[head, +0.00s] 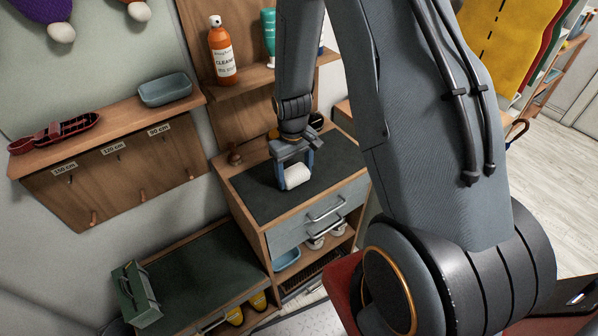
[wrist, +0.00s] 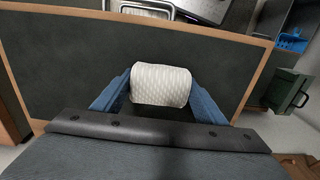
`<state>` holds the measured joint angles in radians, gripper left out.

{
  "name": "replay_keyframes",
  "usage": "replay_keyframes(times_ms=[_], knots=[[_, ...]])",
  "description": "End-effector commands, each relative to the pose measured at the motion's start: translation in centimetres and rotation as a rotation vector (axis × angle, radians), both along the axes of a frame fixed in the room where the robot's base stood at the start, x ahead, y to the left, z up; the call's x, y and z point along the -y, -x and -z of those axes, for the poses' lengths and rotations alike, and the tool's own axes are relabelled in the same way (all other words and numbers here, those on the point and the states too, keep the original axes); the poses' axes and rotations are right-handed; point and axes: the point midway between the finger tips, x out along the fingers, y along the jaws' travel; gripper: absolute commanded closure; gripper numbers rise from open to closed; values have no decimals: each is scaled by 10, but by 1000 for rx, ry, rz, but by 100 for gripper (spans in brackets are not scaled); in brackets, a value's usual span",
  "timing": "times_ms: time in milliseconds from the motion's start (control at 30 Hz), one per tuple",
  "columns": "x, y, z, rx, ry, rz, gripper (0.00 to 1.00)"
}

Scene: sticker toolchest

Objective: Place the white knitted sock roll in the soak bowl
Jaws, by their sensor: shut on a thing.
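The white knitted sock roll (head: 297,177) is between the blue fingers of my gripper (head: 294,170), over the dark top of the drawer cabinet. In the wrist view the ribbed sock roll (wrist: 160,86) lies crosswise, with a finger against each end; my gripper (wrist: 160,92) is shut on it. I cannot tell whether the roll still touches the cabinet top. Two bowl-like vessels show in the head view: a grey-blue one (head: 166,89) on the wall shelf and a light blue one (head: 287,259) in the cabinet's lower opening. Which is the soak bowl is unclear.
The cabinet top (head: 255,189) is mostly clear, with a small wooden-looking object (head: 234,157) at its back left. A green toolbox (head: 136,293) stands on the lower bench. An orange cleaner bottle (head: 221,52) is on the upper shelf; red shoe-like items (head: 66,131) lie on the wall shelf.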

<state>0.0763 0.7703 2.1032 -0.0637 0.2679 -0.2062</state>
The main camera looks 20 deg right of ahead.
Motion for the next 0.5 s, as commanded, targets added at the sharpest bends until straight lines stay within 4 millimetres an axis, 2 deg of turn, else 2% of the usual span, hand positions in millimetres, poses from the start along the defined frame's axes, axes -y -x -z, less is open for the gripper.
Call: replay_keyframes(times_ms=[233,267,300,367,500], knots=[[-3,2,4,2,2,-2,60],[-3,2,4,2,2,-2,31],[-3,2,4,2,2,-2,24],[-3,2,4,2,2,-2,16],[-4,2,3,3,3,-2,16]])
